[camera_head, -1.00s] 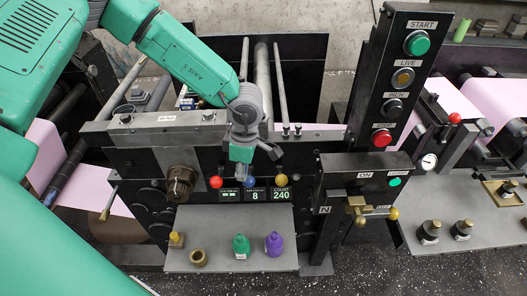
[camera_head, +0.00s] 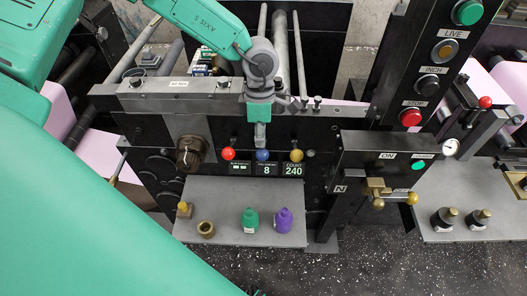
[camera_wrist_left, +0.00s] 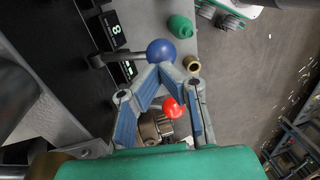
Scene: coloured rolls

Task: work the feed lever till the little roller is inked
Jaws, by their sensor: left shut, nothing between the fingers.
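Three levers with ball knobs stand in a row on the press front: red (camera_head: 228,154), blue (camera_head: 262,155) and yellow (camera_head: 296,155). Their small labels are unreadable, so I cannot tell which is the feed lever. My left gripper (camera_head: 261,143) points down at the blue knob, shut and empty. In the left wrist view its fingertips (camera_wrist_left: 170,68) meet close by the blue knob (camera_wrist_left: 161,51); I cannot tell whether they touch. The red knob (camera_wrist_left: 173,107) shows between the finger links. I cannot make out the little roller or its ink. My right gripper is out of view.
Displays below the levers read 8 and count 240 (camera_head: 293,170). A grey shelf (camera_head: 225,233) holds green (camera_head: 250,220) and purple (camera_head: 284,220) bottles and brass parts. A control box (camera_head: 385,160) and button column (camera_head: 425,75) stand to the right.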

